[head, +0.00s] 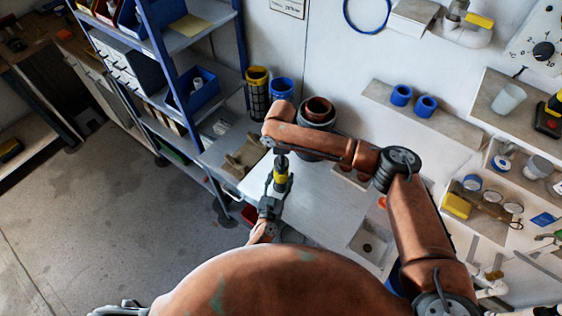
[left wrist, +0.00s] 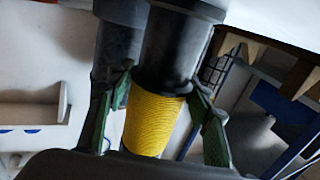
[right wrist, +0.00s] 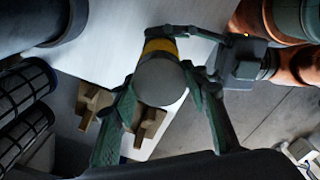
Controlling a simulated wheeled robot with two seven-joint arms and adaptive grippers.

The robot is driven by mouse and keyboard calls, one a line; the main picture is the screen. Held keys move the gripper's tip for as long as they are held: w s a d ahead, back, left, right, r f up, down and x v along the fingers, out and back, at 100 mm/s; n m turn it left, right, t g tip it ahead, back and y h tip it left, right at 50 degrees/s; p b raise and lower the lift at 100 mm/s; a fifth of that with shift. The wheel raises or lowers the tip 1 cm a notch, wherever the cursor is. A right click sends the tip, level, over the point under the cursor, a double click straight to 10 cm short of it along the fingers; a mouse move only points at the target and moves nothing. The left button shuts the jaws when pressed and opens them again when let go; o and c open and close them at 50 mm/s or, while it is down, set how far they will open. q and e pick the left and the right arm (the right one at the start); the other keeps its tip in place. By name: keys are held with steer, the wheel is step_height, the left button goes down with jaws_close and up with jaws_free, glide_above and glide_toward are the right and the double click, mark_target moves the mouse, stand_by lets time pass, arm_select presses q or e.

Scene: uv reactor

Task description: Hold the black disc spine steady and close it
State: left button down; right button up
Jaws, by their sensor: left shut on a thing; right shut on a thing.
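The disc spine (head: 281,178) is a short cylinder, black with a ribbed yellow band, upright above the white table. In the left wrist view the yellow band (left wrist: 156,122) lies between the fingers of my left gripper (left wrist: 163,88), with a black part beyond it. In the head view my left gripper (head: 276,192) holds it from the near side. My right gripper (head: 281,157) is shut on its dark upper part from above. In the right wrist view its round grey end (right wrist: 161,82) sits between my right fingers. Whether the parts meet fully cannot be told.
A white table (head: 320,212) lies beneath. A dark vessel (head: 318,112) and a blue cylinder (head: 281,88) stand behind my right arm. A blue shelf (head: 160,55) rises at left. A tan bracket (head: 248,153) lies left of the grippers.

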arm_select(q)
steer(key=shift+f, duration=0.1)
arm_select(e)
steer(key=m, duration=0.4)
steer(key=shift+s+f+m, duration=0.1)
steer(key=shift+m, duration=0.3)
steer(key=o, duration=1.3)
steer(key=shift+c, duration=0.2)
steer(key=shift+r, duration=2.35)
